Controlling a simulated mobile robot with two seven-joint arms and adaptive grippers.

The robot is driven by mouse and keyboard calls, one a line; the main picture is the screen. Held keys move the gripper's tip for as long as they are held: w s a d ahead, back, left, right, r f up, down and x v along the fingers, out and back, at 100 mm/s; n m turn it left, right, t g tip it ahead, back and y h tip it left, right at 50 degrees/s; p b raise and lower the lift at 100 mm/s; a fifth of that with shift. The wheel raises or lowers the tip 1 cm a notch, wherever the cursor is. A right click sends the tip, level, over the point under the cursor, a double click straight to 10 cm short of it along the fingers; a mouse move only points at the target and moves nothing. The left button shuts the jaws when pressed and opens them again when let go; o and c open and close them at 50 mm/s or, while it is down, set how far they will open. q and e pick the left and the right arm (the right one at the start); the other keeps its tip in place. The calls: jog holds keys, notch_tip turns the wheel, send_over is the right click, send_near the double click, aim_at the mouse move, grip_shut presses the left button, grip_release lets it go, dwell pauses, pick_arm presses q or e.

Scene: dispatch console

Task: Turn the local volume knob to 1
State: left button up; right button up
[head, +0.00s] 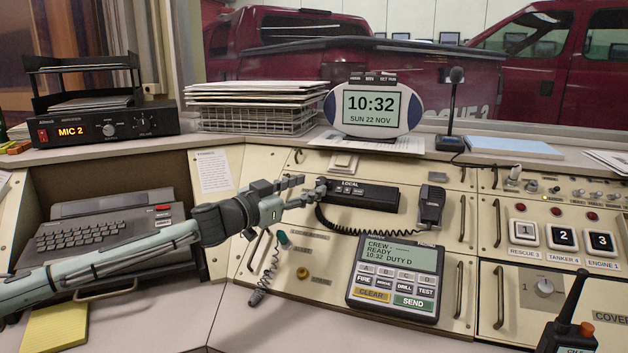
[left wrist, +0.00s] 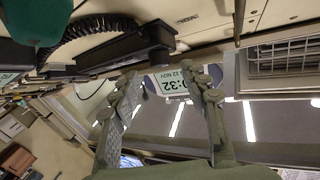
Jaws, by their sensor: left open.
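The black LOCAL unit (head: 362,196) is set in the cream console, with small controls under its label and a handset (head: 430,205) at its right. My left gripper (head: 308,189) reaches in from the left, its fingertips at the unit's left end. A small knob-like part (head: 321,184) shows right by the fingertips; I cannot tell whether they touch it. The volume knob's pointer and scale cannot be read. In the left wrist view the two fingers (left wrist: 165,88) are apart with nothing between them, and the black unit (left wrist: 125,46) shows upside down beyond. My right gripper is out of view.
A coiled cord (head: 340,225) hangs below the unit. A keypad panel (head: 395,278) sits lower right. A clock (head: 370,108) and a wire tray (head: 258,118) stand on the ledge above.

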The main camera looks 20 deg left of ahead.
aim_at(319, 182)
pick_arm(q)
jog(key=shift+x, duration=1.55)
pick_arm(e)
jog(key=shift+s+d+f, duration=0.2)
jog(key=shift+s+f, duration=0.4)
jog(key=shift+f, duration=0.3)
pick_arm(q)
jog(key=shift+a, duration=0.1)
jog(key=shift+c, duration=0.5)
grip_shut()
